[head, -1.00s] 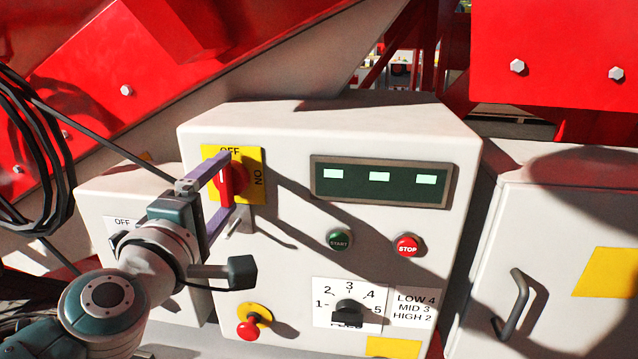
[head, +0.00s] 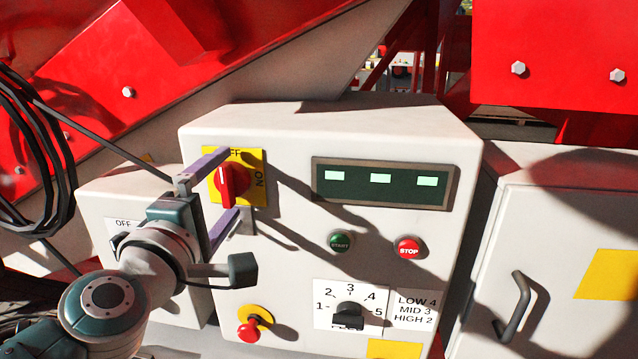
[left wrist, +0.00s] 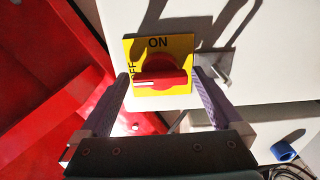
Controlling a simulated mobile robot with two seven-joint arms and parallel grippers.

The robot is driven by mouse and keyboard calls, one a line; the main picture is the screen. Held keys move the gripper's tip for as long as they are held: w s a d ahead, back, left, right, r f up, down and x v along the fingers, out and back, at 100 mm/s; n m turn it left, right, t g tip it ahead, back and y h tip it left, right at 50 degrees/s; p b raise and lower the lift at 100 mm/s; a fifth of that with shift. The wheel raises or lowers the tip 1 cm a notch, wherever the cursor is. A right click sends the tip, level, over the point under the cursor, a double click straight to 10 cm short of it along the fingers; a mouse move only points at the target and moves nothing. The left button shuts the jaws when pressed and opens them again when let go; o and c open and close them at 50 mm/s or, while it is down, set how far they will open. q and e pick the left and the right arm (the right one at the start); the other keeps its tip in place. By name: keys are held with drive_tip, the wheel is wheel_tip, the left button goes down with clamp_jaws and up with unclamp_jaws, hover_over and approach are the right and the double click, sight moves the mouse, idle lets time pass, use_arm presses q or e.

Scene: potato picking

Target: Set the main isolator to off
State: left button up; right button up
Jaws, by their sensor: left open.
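The main isolator is a red rotary handle (head: 233,181) on a yellow plate (head: 258,160) at the upper left of the white control box. OFF is at the plate's top and ON at its right. The handle stands upright, its white mark toward OFF. In the left wrist view, the handle (left wrist: 160,78) lies level with its white mark toward OFF at the left. My left gripper (head: 232,182) is open, one finger above the handle and one below. In the left wrist view its fingers are on either side of the handle, apart from it. My right gripper is out of view.
The control box (head: 300,230) also carries a display (head: 380,183), START (head: 339,242) and STOP (head: 409,247) buttons, a numbered dial (head: 348,313) and a red mushroom button (head: 250,328). A cabinet handle (head: 513,305) projects at the right. Black cables (head: 40,160) hang at the left.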

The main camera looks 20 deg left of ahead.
use_arm(q)
drive_tip(key=v, duration=1)
drive_tip(key=shift+w+d, duration=0.1)
